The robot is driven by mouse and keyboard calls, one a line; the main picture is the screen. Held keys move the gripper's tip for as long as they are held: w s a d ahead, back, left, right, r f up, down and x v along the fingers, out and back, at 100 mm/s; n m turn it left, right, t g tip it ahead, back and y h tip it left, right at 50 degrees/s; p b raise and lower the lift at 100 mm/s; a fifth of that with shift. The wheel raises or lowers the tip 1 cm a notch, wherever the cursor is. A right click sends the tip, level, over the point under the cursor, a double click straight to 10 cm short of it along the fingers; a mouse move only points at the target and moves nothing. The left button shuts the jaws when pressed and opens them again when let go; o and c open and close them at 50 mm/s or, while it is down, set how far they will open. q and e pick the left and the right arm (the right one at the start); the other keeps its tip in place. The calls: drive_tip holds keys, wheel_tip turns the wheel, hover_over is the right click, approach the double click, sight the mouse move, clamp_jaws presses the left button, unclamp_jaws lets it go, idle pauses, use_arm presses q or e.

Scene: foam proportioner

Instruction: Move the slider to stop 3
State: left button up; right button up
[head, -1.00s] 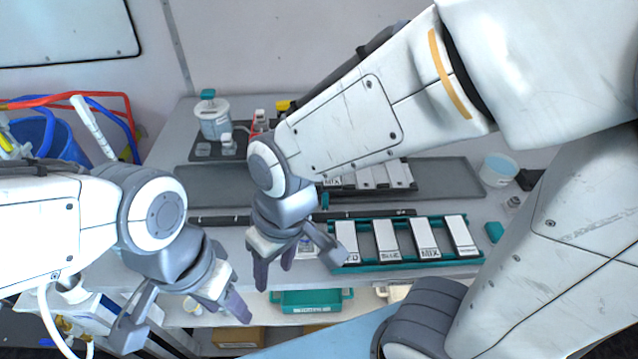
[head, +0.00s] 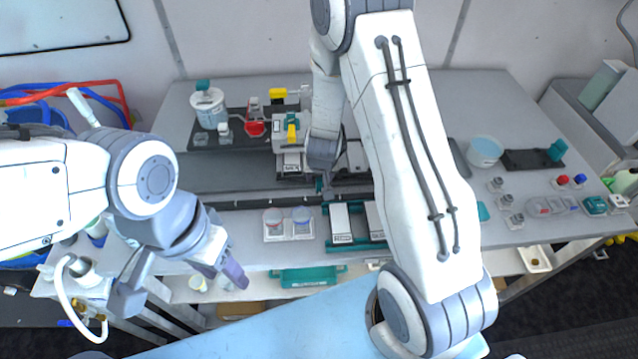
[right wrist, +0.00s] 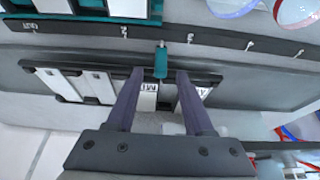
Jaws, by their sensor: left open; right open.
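A black rail (head: 250,203) runs across the bench; it also shows in the right wrist view (right wrist: 215,40). Small pale-tagged stops stand along it, including one (right wrist: 123,31) and another (right wrist: 190,37); their numbers are too small to read. The slider's teal handle (right wrist: 161,60) is at the rail between these two stops. My right gripper (right wrist: 160,72) is open, with its purple fingers on either side of the handle and a gap on each side. My left gripper (head: 184,284) is open and empty at the front left.
White labelled blocks lie in a dark tray (right wrist: 235,83) behind the rail and in a teal rack (head: 335,243) in front. Two cups stand in a white holder (head: 288,237). A white jar (head: 208,108) and small bottles stand at the back left.

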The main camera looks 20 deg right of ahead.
sight(319, 181)
drive_tip(key=shift+x, duration=2.4)
clamp_jaws()
